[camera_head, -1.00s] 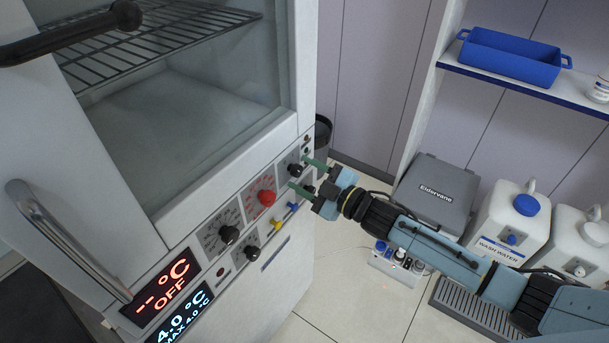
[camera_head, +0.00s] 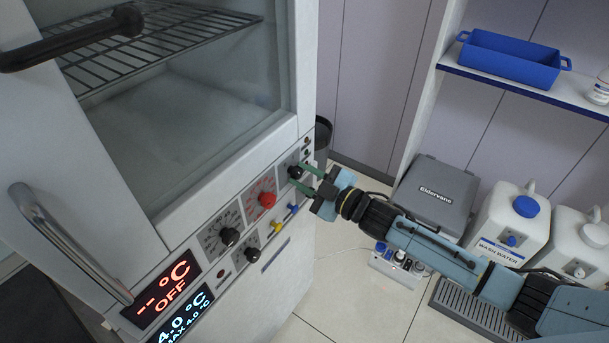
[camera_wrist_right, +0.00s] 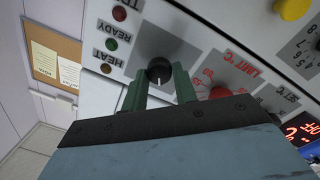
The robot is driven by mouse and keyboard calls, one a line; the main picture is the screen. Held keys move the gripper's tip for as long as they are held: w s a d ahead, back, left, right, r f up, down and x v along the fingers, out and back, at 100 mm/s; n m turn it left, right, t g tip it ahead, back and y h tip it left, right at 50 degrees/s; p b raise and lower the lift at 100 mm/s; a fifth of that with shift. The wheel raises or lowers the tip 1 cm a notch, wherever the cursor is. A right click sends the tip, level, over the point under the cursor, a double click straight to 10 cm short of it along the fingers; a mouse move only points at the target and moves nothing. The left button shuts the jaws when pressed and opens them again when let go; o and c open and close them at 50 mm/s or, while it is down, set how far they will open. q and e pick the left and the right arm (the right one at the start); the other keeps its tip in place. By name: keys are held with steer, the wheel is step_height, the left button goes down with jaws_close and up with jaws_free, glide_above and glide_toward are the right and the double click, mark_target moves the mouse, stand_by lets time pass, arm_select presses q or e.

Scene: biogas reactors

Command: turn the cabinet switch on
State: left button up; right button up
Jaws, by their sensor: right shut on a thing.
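The cabinet switch, a black rotary knob (camera_head: 295,171), sits at the right end of the cabinet's control panel. In the right wrist view the knob (camera_wrist_right: 159,70) is between the two green fingertips, with a white mark on it pointing toward the gripper. My right gripper (camera_head: 301,180) is shut on this knob. The upper display (camera_head: 163,290) reads "-- °C OFF" in red. The lower display (camera_head: 183,317) reads "4.0 °C, MAX 4.0 °C". My left gripper is not in view.
A red knob (camera_head: 267,199), black knobs (camera_head: 229,236) and small yellow (camera_head: 277,227) and blue (camera_head: 293,208) parts are close by on the panel. Indicator lamps (camera_wrist_right: 111,43) labelled HEAT and READY are beside the switch. A grey case (camera_head: 435,192) stands right, on the floor side.

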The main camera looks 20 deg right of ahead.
steer(key=shift+r+m+p, duration=0.1)
steer(key=shift+m+p, duration=0.4)
steer(key=m+p, duration=0.2)
steer(key=m, duration=0.1)
steer(key=shift+r, duration=0.1)
steer(key=shift+w+m+p, duration=0.1)
steer(key=shift+m+p, duration=0.6)
steer(key=shift+m, duration=0.3)
steer(key=shift+d+m+p, duration=0.1)
steer(key=shift+m+p, duration=0.2)
steer(key=shift+m, duration=0.6)
arm_select(q)
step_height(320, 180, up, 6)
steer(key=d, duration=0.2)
steer(key=shift+p, duration=0.3)
arm_select(e)
steer(key=shift+m+g, duration=0.4)
steer(key=shift+m, duration=1.3)
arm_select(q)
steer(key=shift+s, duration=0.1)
arm_select(e)
steer(key=o, duration=1)
arm_select(q)
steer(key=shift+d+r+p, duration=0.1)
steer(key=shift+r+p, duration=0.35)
steer(key=shift+p, duration=0.05)
arm_select(e)
steer(key=v, duration=1.3)
steer(key=shift+d, duration=0.15)
